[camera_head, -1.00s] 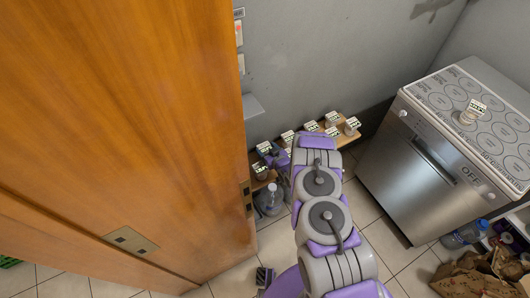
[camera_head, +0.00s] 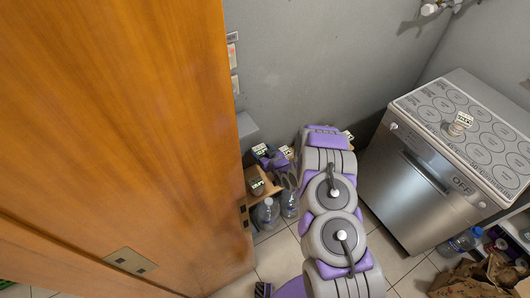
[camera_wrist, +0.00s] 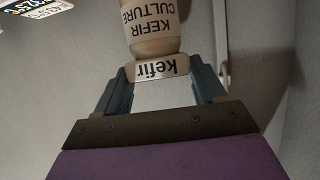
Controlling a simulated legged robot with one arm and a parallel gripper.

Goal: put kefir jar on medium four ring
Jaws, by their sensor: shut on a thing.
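In the wrist view a kefir jar (camera_wrist: 153,28), cream with dark "KEFIR CULTURE" lettering, has a band reading "kefir" between my fingers. My gripper (camera_wrist: 164,72) is shut on it, one grey-blue finger on each side. In the head view my gripper (camera_head: 272,160) is by the low wooden shelf (camera_head: 262,189), partly hidden by my arm. The appliance at the right has a white top (camera_head: 432,104) with several grey rings marked on it. The ring labels are too small to read. One small jar with a label card (camera_head: 460,125) stands on this top.
A wooden door (camera_head: 120,120) fills the left side. Other small jars with label cards (camera_head: 257,184) are on the shelf. Clear bottles (camera_head: 267,212) stand below it. A bottle (camera_head: 458,241) and a paper bag (camera_head: 470,275) are on the floor at right.

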